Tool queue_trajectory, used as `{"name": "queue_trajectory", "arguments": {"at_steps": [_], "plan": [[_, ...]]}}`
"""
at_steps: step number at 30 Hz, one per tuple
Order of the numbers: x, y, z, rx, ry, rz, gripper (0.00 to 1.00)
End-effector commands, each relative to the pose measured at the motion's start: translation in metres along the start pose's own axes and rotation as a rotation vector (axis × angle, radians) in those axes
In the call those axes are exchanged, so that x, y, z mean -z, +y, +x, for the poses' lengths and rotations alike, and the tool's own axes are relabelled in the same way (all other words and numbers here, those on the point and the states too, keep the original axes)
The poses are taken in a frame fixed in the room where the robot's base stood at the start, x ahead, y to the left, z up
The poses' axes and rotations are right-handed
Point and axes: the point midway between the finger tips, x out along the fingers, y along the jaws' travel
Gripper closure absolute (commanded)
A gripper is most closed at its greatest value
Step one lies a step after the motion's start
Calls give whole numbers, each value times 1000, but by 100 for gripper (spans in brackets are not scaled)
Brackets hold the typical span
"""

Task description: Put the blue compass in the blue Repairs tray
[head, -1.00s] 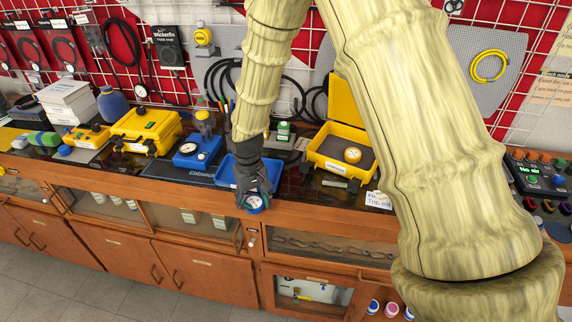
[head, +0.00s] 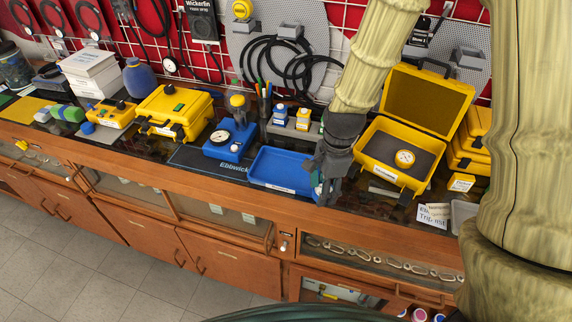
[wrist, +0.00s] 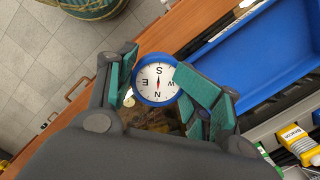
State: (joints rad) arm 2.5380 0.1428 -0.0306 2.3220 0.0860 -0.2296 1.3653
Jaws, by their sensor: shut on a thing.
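My gripper (wrist: 178,95) is shut on the blue compass (wrist: 157,80), a round blue-rimmed dial with a white face, held between the teal finger pads in the wrist view. In the head view my gripper (head: 328,180) is at the front right end of the blue tray (head: 280,165), and the compass is mostly hidden by the fingers. The tray is empty, with a white label on its front. In the wrist view the tray (wrist: 262,55) lies to the right of the compass, apart from it in the picture.
An open yellow case (head: 395,150) stands right of my gripper. A blue gauge unit (head: 229,140) and a closed yellow case (head: 174,112) stand left of the tray. Small bottles (head: 280,116) stand behind it. The wooden counter edge (head: 225,193) runs along the front.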

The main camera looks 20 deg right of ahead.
Motion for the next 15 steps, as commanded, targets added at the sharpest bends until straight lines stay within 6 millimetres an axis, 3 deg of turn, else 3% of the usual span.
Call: {"name": "queue_trajectory", "arguments": {"at_steps": [5, 15], "plan": [[0, -10, -2, 6, -3, 41, 73], [-19, -73, 6, 7, -3, 44, 73]]}}
